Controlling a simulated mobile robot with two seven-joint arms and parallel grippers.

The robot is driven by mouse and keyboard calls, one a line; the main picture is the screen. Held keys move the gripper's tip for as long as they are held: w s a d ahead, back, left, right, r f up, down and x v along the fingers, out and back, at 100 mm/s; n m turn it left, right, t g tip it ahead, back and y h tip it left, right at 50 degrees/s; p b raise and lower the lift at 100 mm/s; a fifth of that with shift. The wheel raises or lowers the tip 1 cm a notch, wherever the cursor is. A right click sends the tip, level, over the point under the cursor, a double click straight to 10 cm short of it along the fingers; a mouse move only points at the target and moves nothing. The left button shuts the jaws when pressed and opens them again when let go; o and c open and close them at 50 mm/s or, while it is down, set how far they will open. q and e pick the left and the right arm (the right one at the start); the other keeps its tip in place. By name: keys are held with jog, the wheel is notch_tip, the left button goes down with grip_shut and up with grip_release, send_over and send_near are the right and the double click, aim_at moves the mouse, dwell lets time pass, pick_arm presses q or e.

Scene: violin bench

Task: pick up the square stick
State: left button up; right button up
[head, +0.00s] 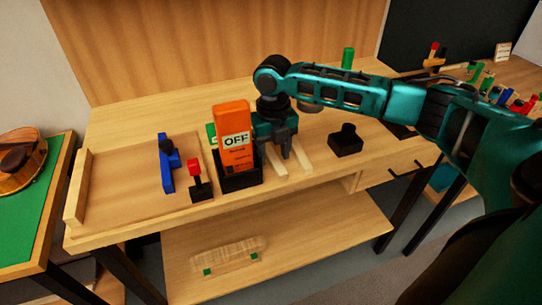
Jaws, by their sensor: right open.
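Two short pale wooden sticks lie on the bench beneath my right gripper. One stick (276,163) is left of the fingers and the other stick (303,158) is right of them. I cannot tell from this view which of them is the square stick. My right gripper (286,153) points down, with its fingers low over the bench between the two sticks. It is open, and nothing shows held in it. The gripper hides the far ends of the sticks. My left gripper is not in view.
An orange box marked OFF (235,140) in a black holder (241,181) stands close left of the gripper. A red-topped black tool (199,182) and a blue clamp (166,165) are further left. A black block (346,141) sits to the right. The bench (117,122) is clear at back left.

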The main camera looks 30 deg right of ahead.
aim_at(273, 156)
jog(key=shift+c, duration=0.3)
grip_shut()
dwell(0.3)
notch_tip(273, 156, up, 20)
jog(key=p, duration=0.2)
dwell(0.4)
